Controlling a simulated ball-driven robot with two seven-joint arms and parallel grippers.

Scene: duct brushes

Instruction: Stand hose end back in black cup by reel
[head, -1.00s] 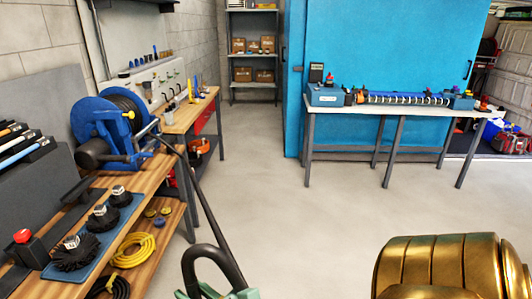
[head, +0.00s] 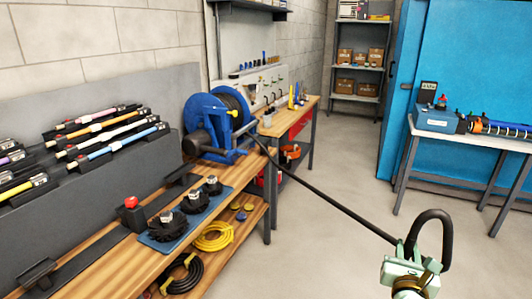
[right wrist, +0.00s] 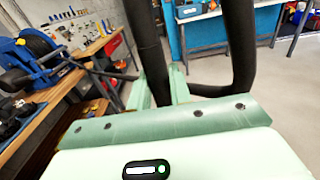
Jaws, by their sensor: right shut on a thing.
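The black hose (head: 335,204) runs from the blue reel (head: 215,120) on the workbench down to my right gripper (head: 410,250). My right gripper is shut on the hose near its end, out over open floor at the lower right. Beyond the jaws the hose bends up in a tight loop and comes down again. The right wrist view shows two lengths of hose (right wrist: 240,50) at the green fingers (right wrist: 165,88); the hose's tip is not clear there. I cannot clearly pick out the black cup by the reel. My left gripper is not in view.
The wooden workbench (head: 90,272) carries several black brushes on a blue mat (head: 157,243), a red button box (head: 132,215) and a rack of coloured rods. A yellow coil (head: 213,237) lies on the lower shelf.

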